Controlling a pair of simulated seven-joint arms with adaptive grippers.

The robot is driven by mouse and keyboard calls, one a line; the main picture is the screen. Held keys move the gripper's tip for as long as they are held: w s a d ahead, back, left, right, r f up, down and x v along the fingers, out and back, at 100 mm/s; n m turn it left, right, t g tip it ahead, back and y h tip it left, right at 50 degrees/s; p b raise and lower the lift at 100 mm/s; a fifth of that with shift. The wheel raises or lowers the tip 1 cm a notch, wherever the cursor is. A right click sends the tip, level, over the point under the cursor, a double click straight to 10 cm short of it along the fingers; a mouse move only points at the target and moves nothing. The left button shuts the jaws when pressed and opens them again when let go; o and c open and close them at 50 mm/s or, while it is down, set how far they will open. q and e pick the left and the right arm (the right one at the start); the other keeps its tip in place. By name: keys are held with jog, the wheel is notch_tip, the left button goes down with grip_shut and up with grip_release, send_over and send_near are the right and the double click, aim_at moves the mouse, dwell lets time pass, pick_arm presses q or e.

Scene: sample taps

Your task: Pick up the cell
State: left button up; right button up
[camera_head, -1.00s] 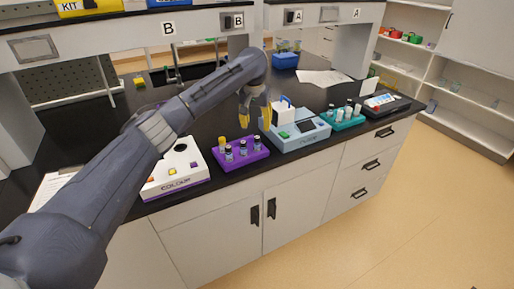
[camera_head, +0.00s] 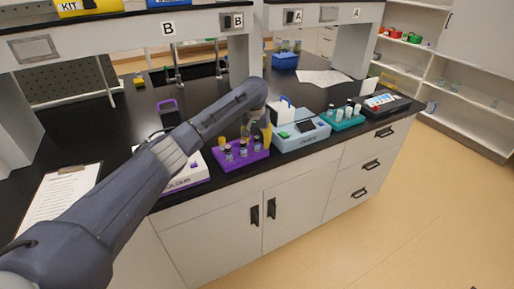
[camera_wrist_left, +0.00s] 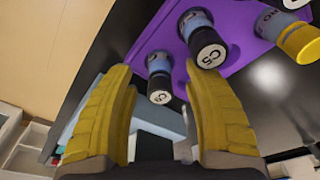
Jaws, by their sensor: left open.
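A purple rack (camera_head: 226,165) on the black bench holds several small cells, or vials, with dark caps, such as the front-left one (camera_head: 229,153). One more has a yellow cap (camera_head: 221,142). My left gripper (camera_head: 257,138) is at the rack's right end, its yellow fingers open and pointing down. In the left wrist view a cell marked C5 (camera_wrist_left: 160,92) shows between and just beyond the open fingers; I cannot tell whether they touch it. A second cell marked C5 (camera_wrist_left: 207,48) stands beside it, close to the right finger. My right gripper is not in view.
A pale blue instrument (camera_head: 300,137) stands right of the rack, close to the gripper. Further right are a teal rack (camera_head: 345,122) of white-capped tubes and a dark tray (camera_head: 388,107). A white colour box (camera_head: 186,180) sits left, partly behind my arm; a clipboard (camera_head: 62,195) lies further left.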

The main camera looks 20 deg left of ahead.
pick_arm(q)
jog(key=shift+f, duration=0.1)
jog(key=shift+c, duration=0.3)
grip_shut()
